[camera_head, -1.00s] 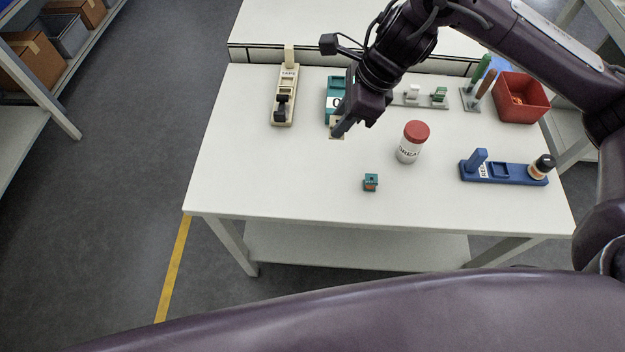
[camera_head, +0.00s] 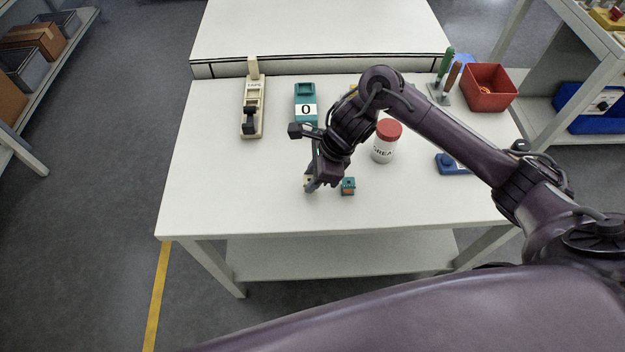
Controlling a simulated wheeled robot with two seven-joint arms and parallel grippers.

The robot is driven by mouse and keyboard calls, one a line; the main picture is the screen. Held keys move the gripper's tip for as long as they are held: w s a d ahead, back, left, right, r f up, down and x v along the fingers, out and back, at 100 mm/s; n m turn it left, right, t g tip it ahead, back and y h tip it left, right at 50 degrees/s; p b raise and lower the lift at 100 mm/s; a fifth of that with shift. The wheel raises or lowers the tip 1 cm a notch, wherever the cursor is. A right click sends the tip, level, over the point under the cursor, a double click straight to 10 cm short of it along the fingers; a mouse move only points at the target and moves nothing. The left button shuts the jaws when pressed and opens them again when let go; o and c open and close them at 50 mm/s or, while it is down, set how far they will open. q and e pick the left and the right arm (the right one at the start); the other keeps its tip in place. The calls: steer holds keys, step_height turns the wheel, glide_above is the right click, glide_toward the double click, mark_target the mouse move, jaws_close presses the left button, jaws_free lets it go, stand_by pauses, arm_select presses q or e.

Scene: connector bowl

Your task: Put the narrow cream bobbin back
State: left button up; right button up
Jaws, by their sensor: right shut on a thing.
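My right gripper (camera_head: 311,187) is low over the front middle of the table, pointing down. It is shut on a small pale piece (camera_head: 308,179), which looks like the narrow cream bobbin. The fingers hide most of it, and I cannot tell whether it touches the table. A cream holder (camera_head: 253,105) with a label, an upright post at its back and a black piece at its front stands at the back left. My left gripper is not in view.
A small teal and orange piece (camera_head: 348,187) lies just right of the gripper. A teal holder marked 0 (camera_head: 305,92), a red-lidded jar (camera_head: 385,142), a blue holder (camera_head: 450,164) partly behind my arm, and a red bin (camera_head: 489,88) stand around. The table's left front is clear.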

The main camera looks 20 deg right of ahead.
steer(key=shift+f, duration=0.75)
steer(key=shift+f, duration=0.2)
steer(key=o, duration=0.9)
steer(key=shift+o, duration=0.2)
steer(key=shift+r, duration=0.1)
